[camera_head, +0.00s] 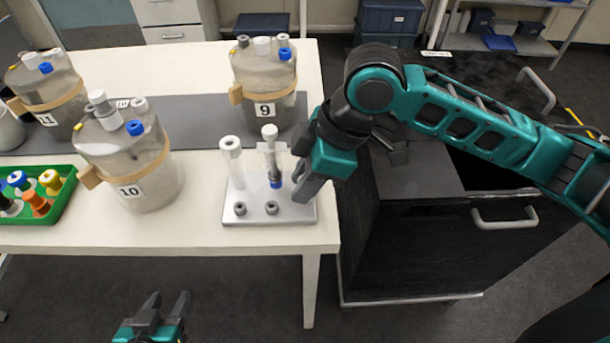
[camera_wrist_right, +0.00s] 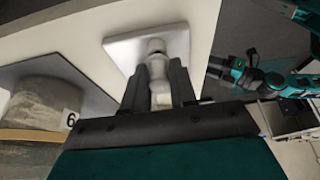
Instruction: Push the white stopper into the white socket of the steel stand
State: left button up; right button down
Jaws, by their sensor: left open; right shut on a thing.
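The steel stand (camera_head: 255,211) is on the white table's right end. A tall white tube (camera_head: 233,165) with a grey opening rises at its left. A white-topped stopper (camera_head: 269,132) stands upright beside it, above a clear section with a blue band low down. I cannot tell how deep it sits. My right gripper (camera_head: 300,185) is at the stand's right side. In the right wrist view its fingers are shut on a whitish piece (camera_wrist_right: 160,92), apparently the stopper, with the stand plate (camera_wrist_right: 122,50) beyond. My left gripper (camera_head: 165,302) is open and empty, below the table's front edge.
Two grey sockets (camera_head: 271,208) are at the stand's front. Vessel 9 (camera_head: 266,82) stands behind it and vessel 10 (camera_head: 130,160) to its left. A green tray (camera_head: 62,205) of coloured caps is far left. A black cabinet (camera_head: 430,245) stands right of the table.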

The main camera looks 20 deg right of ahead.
pick_arm(q)
jog(key=shift+r, duration=0.15)
pick_arm(e)
jog(key=shift+f, duration=0.45)
dwell(0.3)
jog(key=c, duration=0.8)
grip_release()
jog(key=shift+p+v, duration=0.45)
jog(key=shift+v, duration=0.6)
pick_arm(q)
jog(key=shift+s+a+r+p, duration=0.1)
jog(key=shift+a+r+p, duration=0.1)
jog(key=shift+r+p, duration=0.3)
jog(key=shift+a+r+p, duration=0.15)
jog(key=shift+r+p, duration=0.25)
jog(key=shift+p, duration=0.2)
pick_arm(e)
jog(key=shift+v, duration=5.45)
pick_arm(q)
jog(key=shift+s+y, duration=0.15)
jog(key=shift+y, duration=0.15)
pick_arm(e)
jog(key=shift+s+f, duration=0.1)
